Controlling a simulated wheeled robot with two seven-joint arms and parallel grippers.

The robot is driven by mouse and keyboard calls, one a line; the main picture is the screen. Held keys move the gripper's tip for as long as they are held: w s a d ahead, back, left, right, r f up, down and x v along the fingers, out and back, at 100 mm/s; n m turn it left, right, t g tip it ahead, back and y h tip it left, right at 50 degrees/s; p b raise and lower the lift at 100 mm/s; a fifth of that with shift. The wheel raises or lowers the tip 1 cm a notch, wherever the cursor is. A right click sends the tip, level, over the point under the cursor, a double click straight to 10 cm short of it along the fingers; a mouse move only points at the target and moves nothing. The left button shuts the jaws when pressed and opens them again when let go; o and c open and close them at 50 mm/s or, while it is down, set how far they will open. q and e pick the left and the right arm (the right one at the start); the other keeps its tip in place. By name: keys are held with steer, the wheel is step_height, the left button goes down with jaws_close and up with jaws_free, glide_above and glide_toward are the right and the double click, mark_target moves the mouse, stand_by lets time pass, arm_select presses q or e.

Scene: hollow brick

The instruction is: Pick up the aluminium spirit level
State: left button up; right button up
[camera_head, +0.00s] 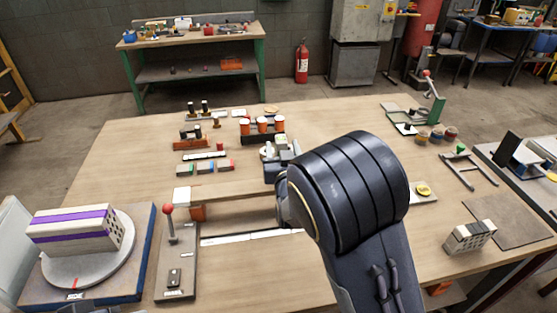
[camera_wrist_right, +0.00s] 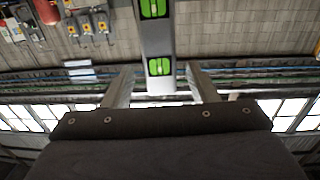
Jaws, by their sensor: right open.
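The aluminium spirit level (camera_wrist_right: 158,30) shows in the right wrist view as a silver bar with two bright green vials. It comes down from the top edge, and its lower end lies in line with the gap between my right fingers. My right gripper (camera_wrist_right: 160,70) is open, with a finger on each side of the bar and a visible gap at both sides. I cannot tell how deep the bar is between them. In the head view my right arm hides the level. My left gripper is not in view.
A wooden workbench (camera_head: 130,150) holds a purple-striped brick (camera_head: 75,230) on a round turntable at left, a red-knobbed lever (camera_head: 168,209), several small blocks and a perforated small brick (camera_head: 468,236) at right. A fire extinguisher (camera_head: 301,62) stands behind.

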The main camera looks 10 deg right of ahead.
steer(key=w, duration=0.2)
steer(key=w+p, duration=0.1)
steer(key=w, duration=0.1)
steer(key=shift+w+d+f, duration=0.1)
steer(key=shift+w+f, duration=0.05)
steer(key=shift+f, duration=0.05)
steer(key=shift+c, duration=0.4)
jaws_close()
